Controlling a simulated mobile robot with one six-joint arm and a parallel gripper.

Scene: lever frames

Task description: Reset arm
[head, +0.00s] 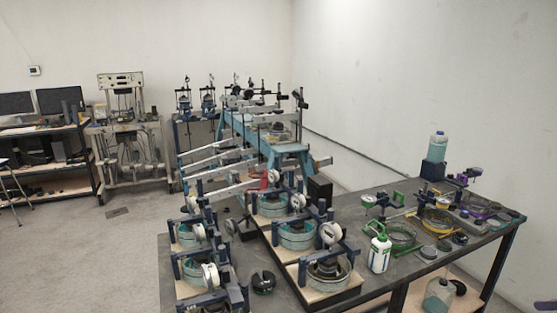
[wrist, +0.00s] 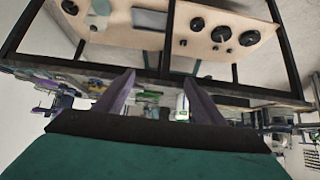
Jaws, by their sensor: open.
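My gripper (wrist: 159,77) shows in the wrist view as two purple fingers, spread apart with nothing between them. Beyond the fingers, the wrist view looks upside down toward the dark table's edge and frame. The lever frames (head: 297,233) stand on the table in the head view, with round dials, teal rings and long metal lever arms. My gripper is clear of them. A small dark purple piece (head: 545,306) shows at the head view's lower right edge; I cannot tell if it is part of my gripper.
The dark table (head: 398,275) also carries a white and green bottle (head: 379,252) and a blue-liquid bottle (head: 437,148). A wooden lower shelf (wrist: 230,22) with dark round items shows in the wrist view. Open floor (head: 85,240) lies at left.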

